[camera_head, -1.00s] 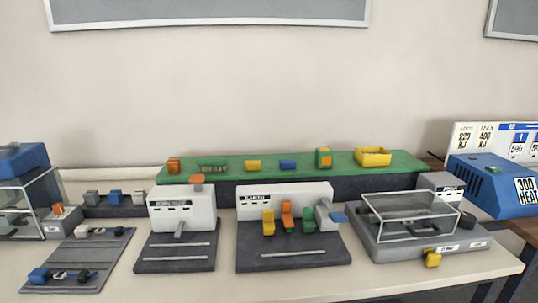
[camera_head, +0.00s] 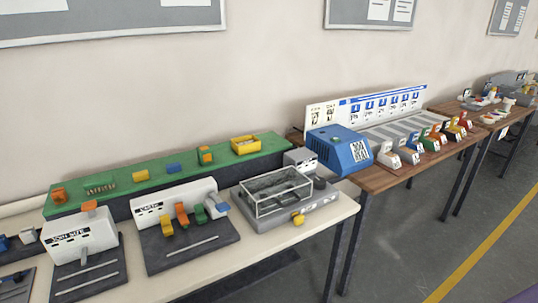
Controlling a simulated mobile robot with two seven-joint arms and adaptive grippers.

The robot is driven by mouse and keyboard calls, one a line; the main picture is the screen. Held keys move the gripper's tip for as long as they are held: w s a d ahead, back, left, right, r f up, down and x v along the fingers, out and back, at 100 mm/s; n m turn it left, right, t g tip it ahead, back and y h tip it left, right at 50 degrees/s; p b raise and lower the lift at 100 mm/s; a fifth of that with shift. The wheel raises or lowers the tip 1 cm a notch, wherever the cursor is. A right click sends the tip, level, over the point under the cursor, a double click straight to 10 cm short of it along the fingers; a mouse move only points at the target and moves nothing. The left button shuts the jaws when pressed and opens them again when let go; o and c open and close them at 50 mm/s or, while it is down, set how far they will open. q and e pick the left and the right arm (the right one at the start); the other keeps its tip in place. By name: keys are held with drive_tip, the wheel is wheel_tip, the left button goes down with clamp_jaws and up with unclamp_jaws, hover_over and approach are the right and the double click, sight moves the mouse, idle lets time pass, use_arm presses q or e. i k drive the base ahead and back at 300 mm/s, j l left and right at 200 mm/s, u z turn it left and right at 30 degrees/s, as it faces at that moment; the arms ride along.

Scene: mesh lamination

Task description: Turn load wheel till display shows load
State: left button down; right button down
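No part labelled as a load wheel can be made out at this size. A grey machine (camera_head: 318,214) with a clear box cover (camera_head: 271,192) stands at the right end of the pale table. A yellow knob (camera_head: 298,218) sits at its front. A small grey box (camera_head: 300,157) with a dark label, too small to read, stands at its back. Neither of my grippers is in view.
The pale table (camera_head: 335,212) also holds white label-fronted stations (camera_head: 80,238) and a green shelf (camera_head: 120,178). A brown table (camera_head: 385,180) on the right carries several coloured blocks and a white board (camera_head: 400,97). Grey floor (camera_head: 430,235) is clear at the lower right.

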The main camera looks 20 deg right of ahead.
sight(319, 183)
drive_tip(key=z, duration=1.15)
